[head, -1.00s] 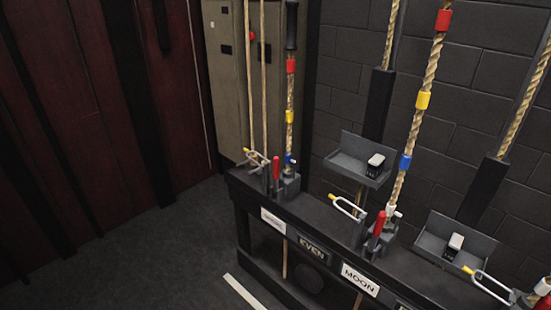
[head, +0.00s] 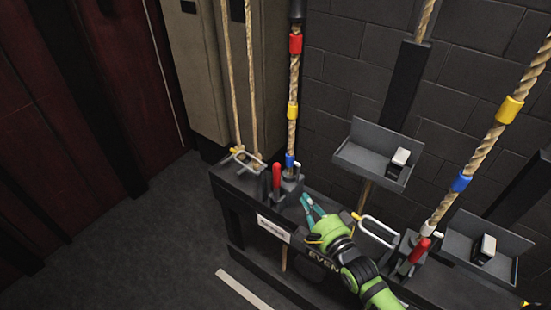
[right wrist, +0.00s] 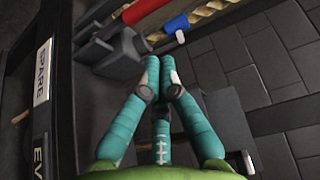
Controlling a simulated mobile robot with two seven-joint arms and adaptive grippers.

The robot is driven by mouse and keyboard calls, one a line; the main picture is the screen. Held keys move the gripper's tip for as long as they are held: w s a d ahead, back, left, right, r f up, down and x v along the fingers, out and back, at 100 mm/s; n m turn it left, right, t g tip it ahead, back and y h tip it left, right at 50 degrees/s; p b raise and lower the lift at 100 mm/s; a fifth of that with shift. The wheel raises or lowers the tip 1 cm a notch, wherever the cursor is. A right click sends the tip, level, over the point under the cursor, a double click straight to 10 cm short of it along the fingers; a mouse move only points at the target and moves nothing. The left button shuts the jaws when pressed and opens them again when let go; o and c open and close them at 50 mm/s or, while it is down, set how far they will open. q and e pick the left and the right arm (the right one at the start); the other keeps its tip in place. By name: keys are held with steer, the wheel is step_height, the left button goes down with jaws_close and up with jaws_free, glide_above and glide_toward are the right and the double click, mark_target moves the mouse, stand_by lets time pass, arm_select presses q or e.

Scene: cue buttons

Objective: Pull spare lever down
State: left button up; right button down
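The spare lever (head: 276,178) has a red handle and stands upright on the black rail, beside a rope with red, yellow and blue bands. Its white label (head: 274,229) is on the rail front below; it reads SPARE in the right wrist view (right wrist: 42,72). The red handle (right wrist: 143,10) also shows at the top of that view. My right gripper (head: 306,203) is just right of the spare lever, apart from it. Its teal fingertips (right wrist: 159,62) are together with nothing between them. My left gripper is not in view.
Another red lever (head: 420,250) stands farther right on the rail. A wire loop (head: 378,230) sticks out between the two levers. Grey trays (head: 375,155) are behind at the brick wall. The floor at the left is clear.

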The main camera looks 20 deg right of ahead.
mark_target(277, 184)
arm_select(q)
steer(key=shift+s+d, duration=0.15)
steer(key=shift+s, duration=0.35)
arm_select(e)
steer(key=shift+w+a+r, duration=0.15)
steer(key=shift+w+r, duration=0.1)
steer(key=shift+r, duration=0.55)
steer(key=w, duration=0.3)
steer(key=w+a, duration=0.1)
steer(key=w, duration=0.6)
steer(key=shift+a+p, duration=0.35)
steer(key=shift+p, duration=0.05)
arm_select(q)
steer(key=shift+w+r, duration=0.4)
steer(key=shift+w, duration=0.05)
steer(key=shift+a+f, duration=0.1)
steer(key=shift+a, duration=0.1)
arm_select(e)
steer(key=shift+s+f, duration=0.1)
steer(key=shift+s, duration=0.05)
